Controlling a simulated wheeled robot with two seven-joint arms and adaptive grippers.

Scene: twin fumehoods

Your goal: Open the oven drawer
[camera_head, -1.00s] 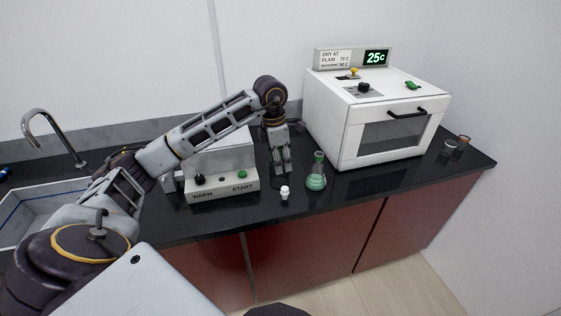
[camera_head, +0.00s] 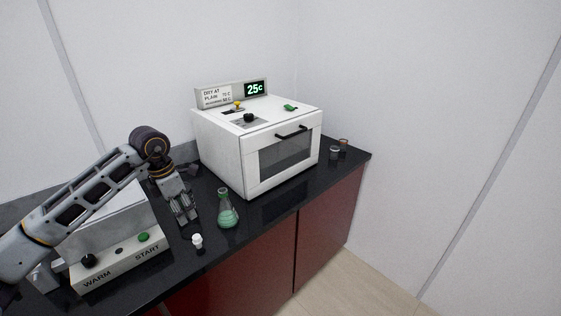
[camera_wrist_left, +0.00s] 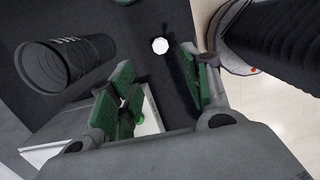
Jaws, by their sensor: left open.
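The white oven (camera_head: 225,150) stands on the black counter. Its front drawer (camera_head: 285,158) has a dark window and a black bar handle (camera_head: 291,132) near the top, and it looks shut. My left gripper (camera_head: 185,219) points down over the counter, left of the oven and apart from its handle. In the left wrist view its green-padded fingers (camera_wrist_left: 158,95) are spread with nothing held between them. My right gripper is in neither current view.
A flask with green liquid (camera_head: 227,212) and a small white-capped bottle (camera_head: 198,241) stand near my left gripper. A WARM/START device (camera_head: 118,262) is at left. Small jars (camera_head: 335,153) stand right of the oven. A wall closes the right side.

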